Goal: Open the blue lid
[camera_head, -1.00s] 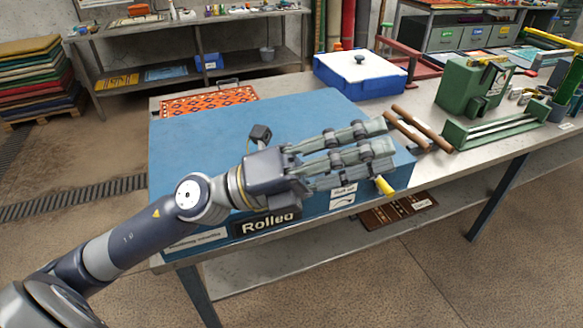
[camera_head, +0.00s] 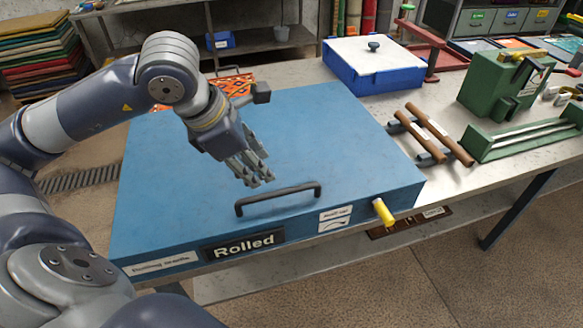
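The blue lid (camera_head: 310,128) is a wide flat top on a low blue box at the near left of the workbench. It lies closed and flat. A dark bar handle (camera_head: 278,198) stands up near its front edge. My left gripper (camera_head: 258,179) points down over the lid, just behind and left of the handle, apart from it. Its fingers are extended with gaps between them, and they hold nothing. My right gripper is not in view. The front face carries a "Rolled" label (camera_head: 243,245) and a yellow knob (camera_head: 383,212) at the right.
A blue box with a white top (camera_head: 373,62) stands behind. Brown rollers (camera_head: 440,135) and a green machine (camera_head: 500,85) stand to the right on the grey bench. An orange patterned piece (camera_head: 235,82) lies behind the lid. The lid's top is otherwise clear.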

